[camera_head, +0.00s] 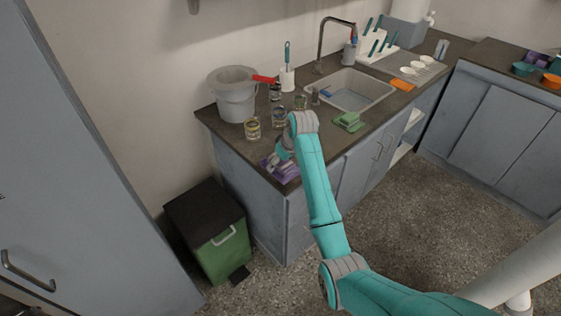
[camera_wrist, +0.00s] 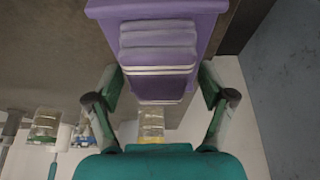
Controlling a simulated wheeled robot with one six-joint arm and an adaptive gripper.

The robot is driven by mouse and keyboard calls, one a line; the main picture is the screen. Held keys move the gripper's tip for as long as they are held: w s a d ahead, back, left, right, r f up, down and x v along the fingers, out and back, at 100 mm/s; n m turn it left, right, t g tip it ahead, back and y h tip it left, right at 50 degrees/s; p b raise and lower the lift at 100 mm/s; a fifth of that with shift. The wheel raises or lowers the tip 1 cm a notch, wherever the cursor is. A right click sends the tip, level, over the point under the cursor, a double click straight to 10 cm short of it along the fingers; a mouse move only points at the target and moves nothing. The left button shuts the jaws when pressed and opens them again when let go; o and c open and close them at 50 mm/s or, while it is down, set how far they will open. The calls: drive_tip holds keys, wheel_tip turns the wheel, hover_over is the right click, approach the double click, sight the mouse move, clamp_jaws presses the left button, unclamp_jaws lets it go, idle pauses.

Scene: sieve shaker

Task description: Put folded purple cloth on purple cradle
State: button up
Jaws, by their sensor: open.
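The folded purple cloth (camera_wrist: 158,45), with pale stripes along its fold, lies on the purple cradle (camera_wrist: 205,12) in the wrist view. In the head view the purple cradle (camera_head: 290,176) sits at the near left corner of the counter, partly hidden by my gripper (camera_head: 283,154). In the wrist view my gripper (camera_wrist: 160,84) is open, with one finger on each side of the cloth's near end. Both fingers look apart from the cloth. The cloth is hard to tell from the cradle in the head view.
Several glass jars (camera_head: 252,128) stand behind my gripper, with a grey bucket (camera_head: 236,100) by the wall. A green folded cloth on a green cradle (camera_head: 348,121) lies near the sink (camera_head: 352,90). A green bin (camera_head: 222,245) stands on the floor left of the counter.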

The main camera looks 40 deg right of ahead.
sight(286, 164)
drive_tip(key=shift+r, duration=0.1)
drive_tip(key=v, duration=0.7)
drive_tip(key=shift+s+r, duration=0.15)
drive_tip(key=shift+r, duration=0.15)
